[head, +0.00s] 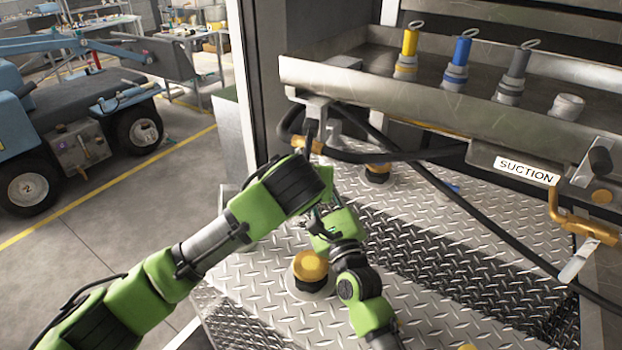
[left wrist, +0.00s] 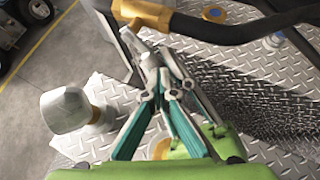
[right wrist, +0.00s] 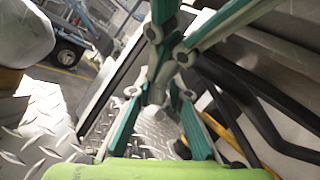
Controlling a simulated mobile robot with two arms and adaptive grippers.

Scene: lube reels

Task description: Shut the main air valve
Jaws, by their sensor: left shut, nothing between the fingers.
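A brass fitting on a black hose, which looks like the air valve (head: 305,145), sits below the left end of the tray. In the left wrist view the brass fitting (left wrist: 145,12) is at the top, just beyond the fingers. My left gripper (left wrist: 163,75) is shut and empty, with no clear grip on the fitting. In the head view my left wrist largely hides its fingers. My right gripper (right wrist: 155,92) is very close to the left one. Other teal links cross in front of it, so its opening is unclear. The valve's lever cannot be made out.
The metal tray (head: 420,95) holds yellow, blue and grey nozzles. A SUCTION label (head: 527,168) and yellow-handled valve (head: 575,222) are at the right. A gold-capped post (head: 311,266) stands on the tread plate (head: 265,290). Black hoses cross near the grippers.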

